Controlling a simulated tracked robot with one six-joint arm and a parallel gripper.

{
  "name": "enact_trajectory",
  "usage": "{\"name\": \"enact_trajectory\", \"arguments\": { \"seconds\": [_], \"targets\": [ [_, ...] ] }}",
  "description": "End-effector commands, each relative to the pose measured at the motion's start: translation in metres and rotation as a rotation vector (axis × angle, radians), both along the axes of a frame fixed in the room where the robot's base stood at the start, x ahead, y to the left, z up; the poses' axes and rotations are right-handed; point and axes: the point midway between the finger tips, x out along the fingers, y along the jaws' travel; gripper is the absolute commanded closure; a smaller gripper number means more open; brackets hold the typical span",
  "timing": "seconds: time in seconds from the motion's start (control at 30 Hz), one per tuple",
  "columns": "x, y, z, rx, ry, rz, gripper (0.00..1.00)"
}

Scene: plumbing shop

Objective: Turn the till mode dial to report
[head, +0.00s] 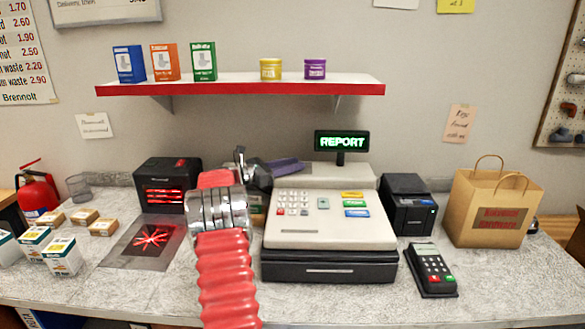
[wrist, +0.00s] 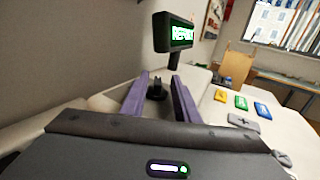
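The till (head: 325,222) stands in the middle of the counter, with a cream top and black drawer. Its raised display (head: 341,142) reads REPORT in green, and the display also shows in the wrist view (wrist: 178,33). A small black mode dial (wrist: 157,90) shows in the wrist view between the two purple fingers. My gripper (wrist: 160,84) is open around it, with visible gaps on both sides. In the head view my gripper (head: 284,166) is at the till's back left, and the dial is hidden there.
A card terminal (head: 431,270) and black printer (head: 408,204) stand right of the till, with a paper bag (head: 492,208) beyond. A black scanner box (head: 167,184) and small boxes (head: 63,255) stand left. A shelf (head: 240,86) hangs above.

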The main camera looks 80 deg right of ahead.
Motion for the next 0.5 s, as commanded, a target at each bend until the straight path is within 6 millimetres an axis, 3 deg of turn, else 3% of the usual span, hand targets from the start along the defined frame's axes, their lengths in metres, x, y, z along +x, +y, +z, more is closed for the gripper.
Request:
{"name": "enact_trajectory", "arguments": {
  "seconds": [0.27,0.5],
  "targets": [
    [0.016,0.012,-0.001,0.001,0.000,0.004,0.72],
    [0.045,0.040,0.000,0.000,0.000,0.005,0.72]
  ]
}}
